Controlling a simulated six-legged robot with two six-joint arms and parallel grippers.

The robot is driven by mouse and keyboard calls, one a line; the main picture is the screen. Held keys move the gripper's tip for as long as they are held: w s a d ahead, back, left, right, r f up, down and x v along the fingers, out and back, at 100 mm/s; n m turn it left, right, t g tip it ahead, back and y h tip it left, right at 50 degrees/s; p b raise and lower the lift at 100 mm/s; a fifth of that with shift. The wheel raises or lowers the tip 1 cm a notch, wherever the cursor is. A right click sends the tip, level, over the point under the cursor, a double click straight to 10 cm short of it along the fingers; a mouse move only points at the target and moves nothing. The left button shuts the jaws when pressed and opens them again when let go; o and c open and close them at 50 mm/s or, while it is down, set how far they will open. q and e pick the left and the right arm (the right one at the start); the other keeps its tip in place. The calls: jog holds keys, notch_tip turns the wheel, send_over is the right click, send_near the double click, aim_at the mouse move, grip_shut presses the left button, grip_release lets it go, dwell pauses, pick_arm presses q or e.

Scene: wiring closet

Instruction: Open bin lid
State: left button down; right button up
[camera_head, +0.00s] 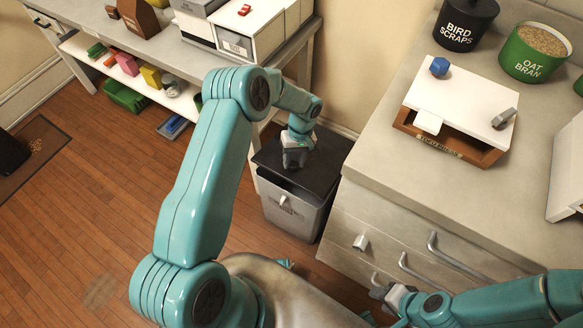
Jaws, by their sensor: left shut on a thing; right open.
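The grey bin (294,215) stands on the floor between the shelf bench and the drawer counter. Its black lid (327,158) lies across the top and looks closed. A small light knob or latch shows on the bin's front. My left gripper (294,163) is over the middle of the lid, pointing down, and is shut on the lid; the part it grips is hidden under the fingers. My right gripper (384,294) is open and apart from the bin, low in front of the counter drawers.
The counter (378,150) at right carries a white-topped wooden box (455,105), a black bird scraps pot (466,25) and a green oat bran pot (533,52). Drawer handles (455,258) stick out below. The shelf bench (298,40) is behind the bin.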

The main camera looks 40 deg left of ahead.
pick_arm(q)
jog(key=w+r+g+b, duration=0.1)
jog(key=r, duration=0.1)
jog(key=w+r+g+b, duration=0.1)
jog(key=w+r+b, duration=0.1)
jog(key=shift+w+a+r, duration=0.1)
jog(key=shift+a, duration=0.1)
jog(key=shift+w+r+g+b, duration=0.2)
jog(key=shift+r+g+b, duration=0.15)
jog(key=shift+r, duration=0.3)
pick_arm(e)
jog(key=shift+f, duration=2.1)
pick_arm(q)
jog(key=c, duration=0.7)
grip_release()
jog(key=shift+o, duration=0.2)
notch_tip(320, 180, up, 20)
jog(key=p, duration=0.3)
pick_arm(e)
notch_tip(320, 180, up, 3)
jog(key=shift+r, duration=0.2)
